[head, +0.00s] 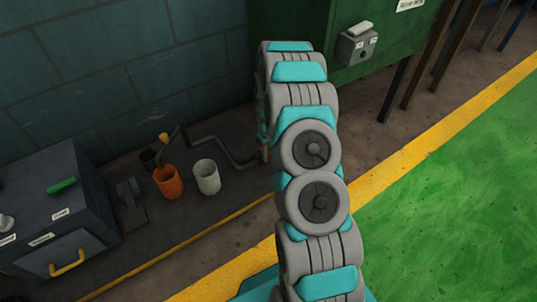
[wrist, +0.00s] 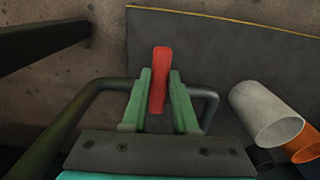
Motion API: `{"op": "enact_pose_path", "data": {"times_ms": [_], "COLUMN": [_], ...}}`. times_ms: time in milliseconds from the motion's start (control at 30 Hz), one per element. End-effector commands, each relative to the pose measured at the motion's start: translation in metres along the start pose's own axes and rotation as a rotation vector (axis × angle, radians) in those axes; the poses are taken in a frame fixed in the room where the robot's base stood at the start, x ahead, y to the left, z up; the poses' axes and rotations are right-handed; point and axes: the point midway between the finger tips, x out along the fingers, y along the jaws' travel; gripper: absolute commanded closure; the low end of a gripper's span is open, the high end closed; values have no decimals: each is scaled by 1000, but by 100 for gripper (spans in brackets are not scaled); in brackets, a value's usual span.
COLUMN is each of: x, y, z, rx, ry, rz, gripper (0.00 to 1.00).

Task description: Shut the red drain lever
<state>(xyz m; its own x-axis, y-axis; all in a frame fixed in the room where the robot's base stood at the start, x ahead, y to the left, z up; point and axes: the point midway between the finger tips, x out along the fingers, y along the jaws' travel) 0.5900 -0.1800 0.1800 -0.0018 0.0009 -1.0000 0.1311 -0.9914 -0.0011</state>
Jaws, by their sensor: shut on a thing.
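The red drain lever (wrist: 160,65) stands out between the two green fingers of my gripper (wrist: 160,82) in the wrist view. The fingers are shut on it, one on each side.
A dark bent rod (head: 225,151) lies beside my arm; dark bars flank my gripper in the wrist view. A white cup (head: 207,177) and an orange cup (head: 168,182) stand left. A grey cabinet (head: 105,215) is far left, a green cabinet (head: 290,25) behind. Green floor at right is clear.

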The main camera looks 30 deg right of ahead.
Motion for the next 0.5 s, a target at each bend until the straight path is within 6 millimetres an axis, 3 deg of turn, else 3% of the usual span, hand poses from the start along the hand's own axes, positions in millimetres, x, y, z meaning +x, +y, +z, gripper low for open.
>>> {"op": "enact_pose_path", "data": {"times_ms": [133,167,400,500], "x": [-2,-2,-1,-1], "y": [2,2,1,1], "z": [-3,-3,-2,-1], "rx": [-1,-1,0,0], "ry": [8,8,4,4], "rz": [5,5,3,2], "gripper": [100,69,43,43]}}
